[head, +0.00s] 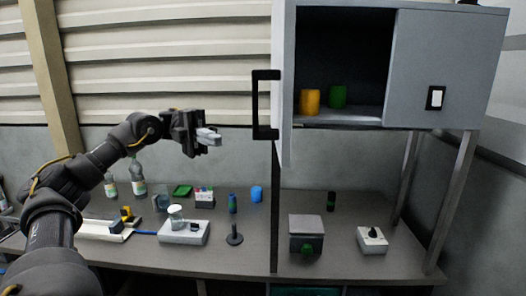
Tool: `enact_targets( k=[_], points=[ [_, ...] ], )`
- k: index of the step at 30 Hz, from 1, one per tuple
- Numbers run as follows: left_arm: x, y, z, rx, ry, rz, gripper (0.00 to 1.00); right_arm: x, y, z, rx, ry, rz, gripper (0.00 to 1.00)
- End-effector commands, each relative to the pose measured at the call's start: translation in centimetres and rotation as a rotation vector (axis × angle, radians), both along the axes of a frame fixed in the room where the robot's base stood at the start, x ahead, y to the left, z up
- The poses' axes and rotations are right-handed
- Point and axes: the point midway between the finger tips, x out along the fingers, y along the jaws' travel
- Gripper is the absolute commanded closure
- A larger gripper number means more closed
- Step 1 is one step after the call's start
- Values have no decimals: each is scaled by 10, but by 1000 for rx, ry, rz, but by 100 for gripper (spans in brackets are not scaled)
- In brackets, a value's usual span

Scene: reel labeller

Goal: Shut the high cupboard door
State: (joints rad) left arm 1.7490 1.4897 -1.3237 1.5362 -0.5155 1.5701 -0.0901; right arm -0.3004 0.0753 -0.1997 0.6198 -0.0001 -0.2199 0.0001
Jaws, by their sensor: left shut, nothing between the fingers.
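The high cupboard (443,70) stands on legs above the bench at the right. Its left door (284,70) is swung open and seen nearly edge-on, with a black handle (256,104) on its left side. The inside is dark and holds an orange cup (310,102) and a green cup (338,96). The right half of the front is covered by a grey panel. My left gripper (215,138) is shut and empty, to the left of the handle and a little lower, apart from it in the picture. My right gripper is not in view.
The bench (270,258) below carries bottles (137,178), a white device with a beaker (184,232), a blue cup (257,194), a grey box (305,228) and a white knob box (372,240). Cupboard legs (452,200) stand at the right. Space between gripper and handle looks clear.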

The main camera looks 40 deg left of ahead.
Motion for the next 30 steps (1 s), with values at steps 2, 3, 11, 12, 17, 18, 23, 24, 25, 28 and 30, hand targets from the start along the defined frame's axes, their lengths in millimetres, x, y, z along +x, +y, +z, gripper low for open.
enact_targets(
  k=[2, 3, 11, 12, 17, 18, 23, 24, 25, 28, 30],
  points=[
    [1, -4, -4, 1, 2, -2, 100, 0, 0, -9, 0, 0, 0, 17],
    [1, -6, -5, 1, 1, -2, 100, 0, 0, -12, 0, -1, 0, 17],
    [0, -21, -7, 0, 1, -1, 100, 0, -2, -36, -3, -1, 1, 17],
    [-1, -23, -7, -1, 1, -1, 100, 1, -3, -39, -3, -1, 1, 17],
    [-1, -43, -7, 2, 1, -3, 100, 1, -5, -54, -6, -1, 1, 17],
    [-2, -48, -8, 0, 0, -2, 100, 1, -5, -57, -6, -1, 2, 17],
    [-3, -82, -2, 2, 1, -3, 100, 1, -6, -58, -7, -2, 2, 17],
    [-4, -90, -2, 2, 1, -3, 100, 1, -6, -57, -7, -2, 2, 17],
    [-4, -95, -1, 2, 1, -4, 100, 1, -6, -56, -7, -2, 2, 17],
    [5, -108, 5, -1, 2, -1, 100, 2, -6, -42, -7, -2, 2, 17],
    [11, -114, 4, -1, 1, -1, 100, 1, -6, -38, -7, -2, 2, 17]
  ],
)
